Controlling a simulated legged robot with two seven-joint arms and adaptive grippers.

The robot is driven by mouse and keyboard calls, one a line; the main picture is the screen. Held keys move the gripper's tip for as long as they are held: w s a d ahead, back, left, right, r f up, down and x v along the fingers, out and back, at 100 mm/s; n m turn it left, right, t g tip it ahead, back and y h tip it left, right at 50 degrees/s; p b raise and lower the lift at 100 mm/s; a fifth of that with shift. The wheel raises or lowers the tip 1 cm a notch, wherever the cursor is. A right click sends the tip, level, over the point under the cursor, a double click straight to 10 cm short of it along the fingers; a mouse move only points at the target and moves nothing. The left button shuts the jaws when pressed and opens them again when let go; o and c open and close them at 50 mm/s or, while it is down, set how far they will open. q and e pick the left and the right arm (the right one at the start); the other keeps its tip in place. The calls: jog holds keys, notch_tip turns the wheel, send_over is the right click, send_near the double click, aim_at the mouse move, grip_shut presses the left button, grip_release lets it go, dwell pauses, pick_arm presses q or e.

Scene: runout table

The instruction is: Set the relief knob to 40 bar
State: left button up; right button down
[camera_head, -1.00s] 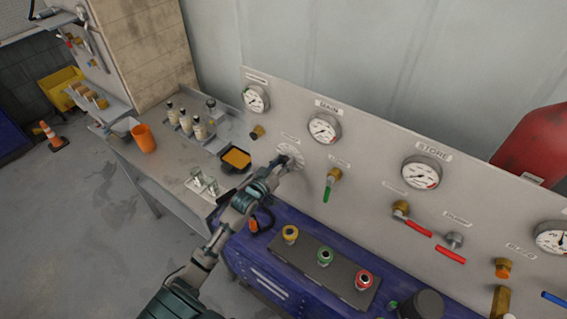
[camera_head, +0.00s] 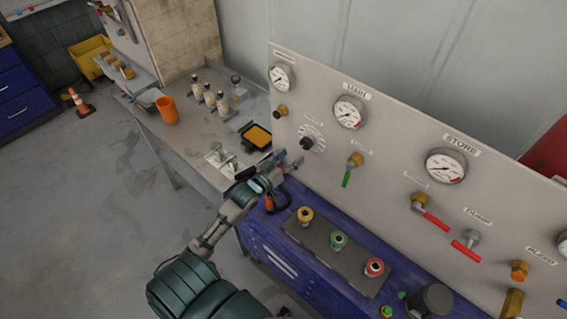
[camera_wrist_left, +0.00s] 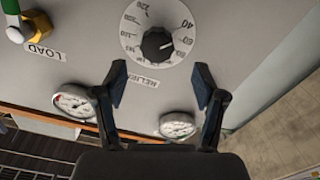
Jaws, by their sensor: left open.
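The relief knob (camera_head: 307,143) is a small black knob on a round white dial (camera_head: 317,134) on the grey panel. In the left wrist view the knob (camera_wrist_left: 157,44) shows close up, upside down, with the RELIEF label (camera_wrist_left: 143,80) beside it. Its white mark points right, near the 60 on the dial; the exact reading is too small to tell. My left gripper (camera_head: 289,161) is just below and left of the dial, off the panel. In the wrist view its fingers (camera_wrist_left: 160,88) are spread, empty and apart from the knob. My right gripper is not in view.
Gauges MAIN (camera_head: 350,112) and STORE (camera_head: 445,166) sit on the panel. The green load lever (camera_head: 347,179) is right of the dial. A blue cabinet (camera_head: 270,248) with coloured fittings stands below.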

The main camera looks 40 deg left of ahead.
pick_arm(q)
jog(key=s, duration=0.4)
jog(key=shift+s+a, duration=0.2)
